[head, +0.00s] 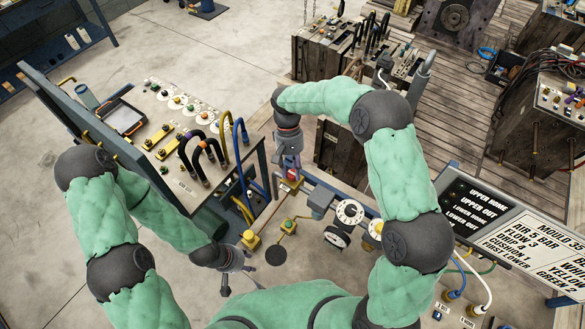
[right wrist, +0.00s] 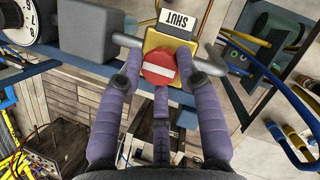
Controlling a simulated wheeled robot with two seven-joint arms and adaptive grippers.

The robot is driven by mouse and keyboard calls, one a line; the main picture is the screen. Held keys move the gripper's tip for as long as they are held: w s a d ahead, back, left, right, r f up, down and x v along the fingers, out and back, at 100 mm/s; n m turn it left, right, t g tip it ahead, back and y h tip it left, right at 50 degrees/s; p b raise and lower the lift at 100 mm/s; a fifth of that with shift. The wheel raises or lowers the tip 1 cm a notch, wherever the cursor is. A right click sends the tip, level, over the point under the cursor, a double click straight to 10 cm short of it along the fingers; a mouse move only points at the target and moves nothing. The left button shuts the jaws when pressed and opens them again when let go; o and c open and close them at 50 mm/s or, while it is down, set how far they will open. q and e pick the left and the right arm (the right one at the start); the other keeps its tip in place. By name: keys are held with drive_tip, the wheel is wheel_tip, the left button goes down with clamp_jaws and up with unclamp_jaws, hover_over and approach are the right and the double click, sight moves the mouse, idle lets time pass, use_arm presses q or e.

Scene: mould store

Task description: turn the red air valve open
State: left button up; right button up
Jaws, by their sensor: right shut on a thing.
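The red air valve (right wrist: 158,67) is a round red knob with a white bar, on a yellow body with a "SHUT" label (right wrist: 177,22) that appears upside down in the right wrist view. The bar runs nearly crosswise there, tilted slightly. My right gripper (right wrist: 166,70) is shut on the red knob, its purple fingers around the sides. In the head view the valve (head: 293,174) is a small red patch below my right gripper (head: 290,166), mostly hidden by it. My left gripper (head: 238,280) is open and empty, low over the floor side.
A blue rail with a white dial (head: 350,212) and a grey block (right wrist: 88,32) runs beside the valve. A panel with hoses (head: 200,150) stands left, and a sign board (head: 530,240) right. Yellow fittings (head: 250,238) sit near my left gripper.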

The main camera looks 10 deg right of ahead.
drive_tip(key=shift+s+a+r, duration=0.1)
drive_tip(key=o, duration=1.1)
drive_tip(key=shift+s, duration=0.15)
drive_tip(key=shift+w+r, duration=0.25)
drive_tip(key=shift+w, duration=0.05)
drive_tip(key=v, duration=1.1)
drive_tip(key=shift+r, duration=0.2)
drive_tip(key=shift+a+f, duration=0.1)
